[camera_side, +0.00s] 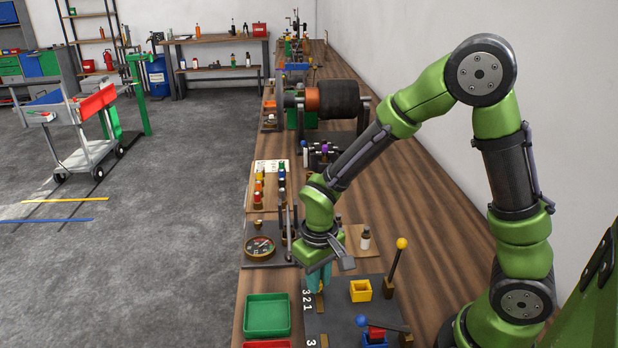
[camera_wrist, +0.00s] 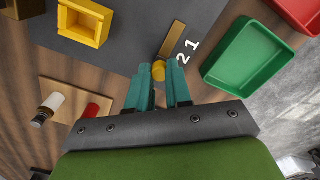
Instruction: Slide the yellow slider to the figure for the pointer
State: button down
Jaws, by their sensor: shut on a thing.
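The yellow slider (camera_wrist: 158,72) is a small round knob on a brass track (camera_wrist: 173,38) in a dark panel. My gripper (camera_wrist: 159,80) has its teal fingers shut on it; the side view shows the gripper (camera_side: 318,279) low over the far end of the track. White figures 3, 2, 1 (camera_side: 307,300) run beside the track.
A green tray (camera_side: 267,315) lies left of the track. A yellow open box (camera_side: 360,290) and a lever with a yellow ball (camera_side: 402,243) stand to the right. A blue-ball lever (camera_side: 362,321) is nearer.

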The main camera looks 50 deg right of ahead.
jog(key=shift+w+d, duration=0.35)
jog(key=c, duration=1)
grip_release()
jog(key=shift+r, duration=0.1)
notch_tip(320, 180, up, 17)
jog(key=shift+f, duration=0.1)
jog(key=s+r+t, duration=0.1)
jog(key=s+t, duration=0.1)
jog(key=s, duration=0.1)
jog(key=s+d+r+m+t+y, duration=0.1)
jog(key=s+t, duration=0.1)
jog(key=s, duration=0.1)
jog(key=s+d+r+m+t+y, duration=0.1)
jog(key=s+r+t, duration=0.1)
jog(key=s+t, duration=0.1)
jog(key=shift+s+d, duration=0.15)
jog(key=shift+s, duration=0.2)
